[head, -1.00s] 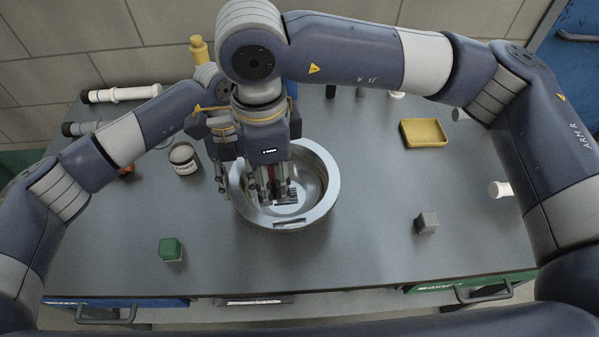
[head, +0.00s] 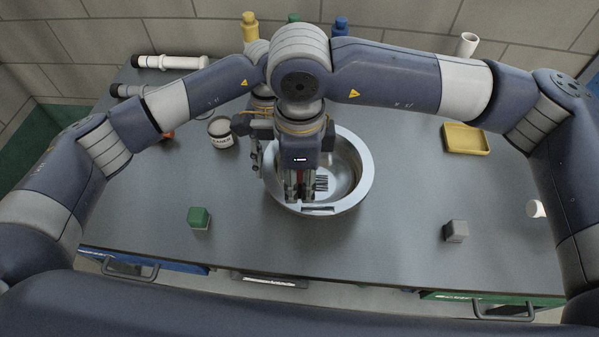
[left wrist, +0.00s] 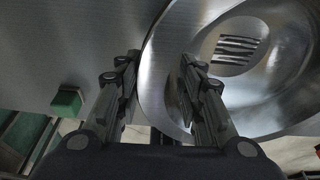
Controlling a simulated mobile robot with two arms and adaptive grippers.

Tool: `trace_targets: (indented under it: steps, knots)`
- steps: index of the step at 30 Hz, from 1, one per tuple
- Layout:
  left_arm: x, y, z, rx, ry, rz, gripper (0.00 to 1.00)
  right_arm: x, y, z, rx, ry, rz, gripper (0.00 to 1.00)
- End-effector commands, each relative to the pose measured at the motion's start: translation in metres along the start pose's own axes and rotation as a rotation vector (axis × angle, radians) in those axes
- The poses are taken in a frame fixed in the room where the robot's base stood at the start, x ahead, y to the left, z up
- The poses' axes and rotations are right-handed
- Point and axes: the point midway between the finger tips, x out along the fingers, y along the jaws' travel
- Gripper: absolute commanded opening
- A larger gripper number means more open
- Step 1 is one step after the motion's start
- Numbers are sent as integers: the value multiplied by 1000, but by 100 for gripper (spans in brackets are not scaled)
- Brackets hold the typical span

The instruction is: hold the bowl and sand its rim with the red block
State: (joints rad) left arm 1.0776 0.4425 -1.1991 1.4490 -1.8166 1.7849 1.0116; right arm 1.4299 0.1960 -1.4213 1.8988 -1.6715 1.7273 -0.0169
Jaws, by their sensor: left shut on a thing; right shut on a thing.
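The metal bowl (head: 365,172) stands on the grey table, near the middle in the head view. My left gripper (head: 257,165) is at the bowl's left side, partly behind my right arm. In the left wrist view its fingers (left wrist: 160,62) straddle the wall of the bowl (left wrist: 268,88), shut on it. My right gripper (head: 301,193) points down over the near left part of the bowl, shut on the red block (head: 303,179).
A green block (head: 199,217) lies front left, a grey block (head: 456,231) front right. A labelled tin (head: 221,134) stands left of the bowl. A yellow tray (head: 466,139) lies at right. Bottles, including a yellow one (head: 249,27), stand at the back. The table in front of the bowl is clear.

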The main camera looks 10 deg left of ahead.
Motion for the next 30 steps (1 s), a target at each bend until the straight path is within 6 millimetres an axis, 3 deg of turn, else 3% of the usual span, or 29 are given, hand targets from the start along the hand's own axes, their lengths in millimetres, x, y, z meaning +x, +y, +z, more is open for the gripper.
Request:
trace_targets:
  steps: [11, 30]
  knots:
    - [1, 1, 0, -2, 1, 4, 11, 8, 0, 0, 0, 0, 1, 14]
    - [1, 1, 0, -2, 1, 4, 11, 64, 0, 0, 0, 0, 2, 14]
